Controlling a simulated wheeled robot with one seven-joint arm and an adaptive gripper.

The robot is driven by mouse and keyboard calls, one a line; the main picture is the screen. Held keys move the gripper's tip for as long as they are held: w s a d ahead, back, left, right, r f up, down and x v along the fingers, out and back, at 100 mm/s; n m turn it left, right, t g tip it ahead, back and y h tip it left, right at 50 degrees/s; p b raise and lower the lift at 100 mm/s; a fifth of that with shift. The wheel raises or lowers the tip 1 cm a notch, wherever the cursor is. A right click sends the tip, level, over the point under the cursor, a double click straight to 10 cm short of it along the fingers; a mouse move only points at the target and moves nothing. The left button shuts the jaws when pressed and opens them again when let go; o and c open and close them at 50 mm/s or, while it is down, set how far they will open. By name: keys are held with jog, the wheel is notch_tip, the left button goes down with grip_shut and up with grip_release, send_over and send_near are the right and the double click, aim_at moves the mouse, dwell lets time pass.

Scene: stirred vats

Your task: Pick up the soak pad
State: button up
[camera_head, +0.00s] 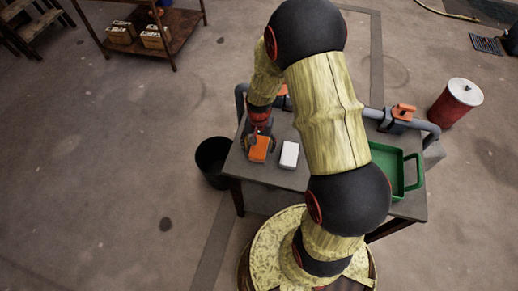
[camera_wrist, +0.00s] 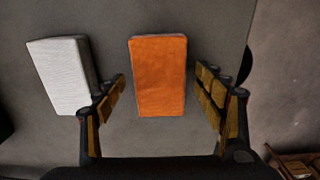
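Two block-shaped pads lie flat on the grey table, and I cannot tell by label which is the soak pad. The orange pad (camera_head: 258,149) is near the table's left end; the white pad (camera_head: 289,155) lies just right of it. In the wrist view the orange pad (camera_wrist: 158,76) is in the middle and the white pad (camera_wrist: 60,77) is at left. My gripper (camera_head: 259,137) is over the orange pad. In the wrist view my gripper (camera_wrist: 163,82) is open and empty, its fingers spread to either side of the orange pad with gaps between.
The grey table (camera_head: 262,174) also holds a green tray (camera_head: 414,172) at right. A grey pipe (camera_head: 426,126) with an orange-handled valve (camera_head: 404,111) runs along its back. A black bin (camera_head: 212,161) stands left, a red drum (camera_head: 455,103) right. Open floor lies at left.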

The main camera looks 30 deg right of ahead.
aim_at(259, 147)
jog(key=shift+c, duration=1.1)
jog(key=c, duration=0.7)
jog(key=shift+c, duration=0.5)
jog(key=shift+r, duration=0.1)
jog(key=shift+r+p, duration=0.4)
jog(key=shift+r, duration=0.15)
notch_tip(259, 147, up, 3)
jog(key=shift+s+f+p, duration=0.1)
jog(key=shift+f+p, duration=0.1)
jog(key=shift+p, duration=0.55)
jog(key=s+r+p, duration=0.5)
jog(key=s+r, duration=0.4)
jog(key=s, duration=0.5)
jog(key=shift+a, duration=0.45)
